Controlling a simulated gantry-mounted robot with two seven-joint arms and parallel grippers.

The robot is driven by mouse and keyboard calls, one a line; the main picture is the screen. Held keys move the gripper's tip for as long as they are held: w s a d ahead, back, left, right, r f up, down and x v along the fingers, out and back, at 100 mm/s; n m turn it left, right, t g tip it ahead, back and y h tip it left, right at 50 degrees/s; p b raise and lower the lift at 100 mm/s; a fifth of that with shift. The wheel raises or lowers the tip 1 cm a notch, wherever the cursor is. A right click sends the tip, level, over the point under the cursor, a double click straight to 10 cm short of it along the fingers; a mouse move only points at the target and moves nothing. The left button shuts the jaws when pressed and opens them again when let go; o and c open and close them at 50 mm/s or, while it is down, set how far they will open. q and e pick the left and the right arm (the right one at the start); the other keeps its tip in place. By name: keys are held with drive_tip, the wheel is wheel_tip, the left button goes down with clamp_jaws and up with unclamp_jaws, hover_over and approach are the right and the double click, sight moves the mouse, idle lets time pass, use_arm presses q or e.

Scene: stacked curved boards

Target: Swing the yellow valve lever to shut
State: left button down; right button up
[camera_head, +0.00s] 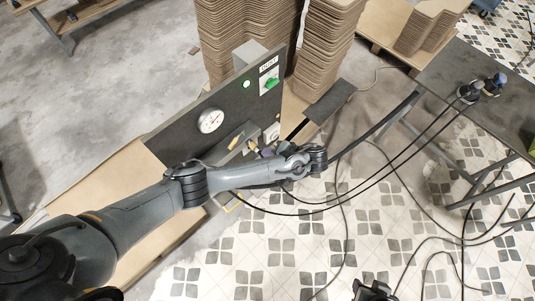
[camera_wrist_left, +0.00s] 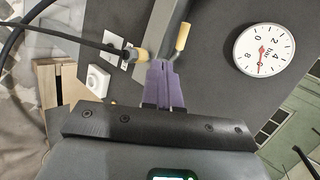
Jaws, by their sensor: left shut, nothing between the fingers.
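The yellow valve lever (camera_wrist_left: 182,37) shows in the left wrist view as a yellow grip on the end of a bent grey rod. In the head view a small yellow piece (camera_head: 234,142) on the dark panel's front appears to be the same grip. My left gripper (camera_wrist_left: 162,64) has purple fingers, shut and empty. In the wrist view its tips are just below and left of the grip; I cannot tell whether they touch. In the head view my left gripper (camera_head: 266,152) is partly hidden by its own wrist. A dark shape (camera_head: 372,290) at the bottom edge may be my right gripper.
A cable ends in a yellowish connector (camera_wrist_left: 134,54) close to the fingers. Board stacks (camera_head: 325,50) stand behind; cables cross the tiled floor.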

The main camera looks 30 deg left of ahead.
use_arm(q)
drive_tip(key=shift+s+a+f+b, duration=0.1)
drive_tip(key=shift+a+f+b, duration=0.55)
drive_tip(key=shift+a, duration=1.25)
drive_tip(key=shift+a+f+b, duration=0.2)
drive_tip(key=shift+a+f, duration=0.7)
drive_tip(key=shift+a, duration=0.95)
drive_tip(key=shift+s+a+f+b, duration=0.1)
drive_tip(key=shift+a+f+b, duration=0.55)
drive_tip(key=shift+a, duration=1.25)
drive_tip(key=shift+f, duration=0.2)
drive_tip(key=shift+w, duration=0.1)
